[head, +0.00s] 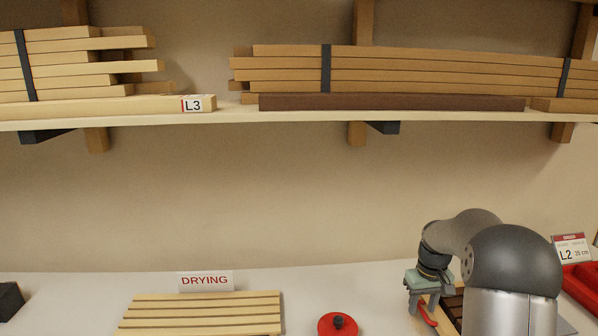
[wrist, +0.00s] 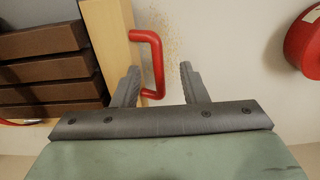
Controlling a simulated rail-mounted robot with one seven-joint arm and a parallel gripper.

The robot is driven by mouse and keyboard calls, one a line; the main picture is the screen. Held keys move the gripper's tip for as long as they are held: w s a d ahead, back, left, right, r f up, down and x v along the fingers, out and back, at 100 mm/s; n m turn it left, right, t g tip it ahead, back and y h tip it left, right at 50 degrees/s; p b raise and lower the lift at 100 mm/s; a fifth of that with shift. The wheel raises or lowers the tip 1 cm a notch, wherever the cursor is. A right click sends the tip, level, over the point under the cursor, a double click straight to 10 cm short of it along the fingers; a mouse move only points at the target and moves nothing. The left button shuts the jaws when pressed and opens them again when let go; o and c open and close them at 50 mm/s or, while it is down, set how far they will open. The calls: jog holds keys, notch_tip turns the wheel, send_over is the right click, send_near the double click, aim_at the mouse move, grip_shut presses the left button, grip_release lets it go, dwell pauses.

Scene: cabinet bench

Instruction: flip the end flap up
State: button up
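The end flap (wrist: 108,38) is a pale wooden board at the end of a box of dark brown slats, with a red U-shaped handle (wrist: 158,62) on its outer side. In the head view the handle (head: 427,315) shows just below my gripper (head: 413,304). In the wrist view my gripper (wrist: 157,86) is open, with its two grey fingers apart and the lower end of the handle between them. A gap shows between the handle and the right finger. Contact with the left finger is unclear. The flap's tilt is hard to tell, and my arm hides much of the box.
A red round object with a dark knob (head: 338,325) lies left of the box. A slatted rack (head: 200,314) stands by a DRYING sign (head: 205,281). A red bin (head: 583,285) and an L2 sign (head: 571,249) are at right. A shelf (head: 230,114) with boards hangs above.

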jog(key=shift+s+d+f, duration=0.1)
jog(key=shift+s+f, duration=0.1)
jog(key=shift+f, duration=0.4)
jog(key=shift+w+r+p, duration=0.1)
jog(key=shift+r+p, duration=0.4)
notch_tip(320, 180, up, 8)
jog(key=p, duration=0.5)
jog(key=shift+w+d+r, duration=0.15)
jog(key=shift+r, duration=0.05)
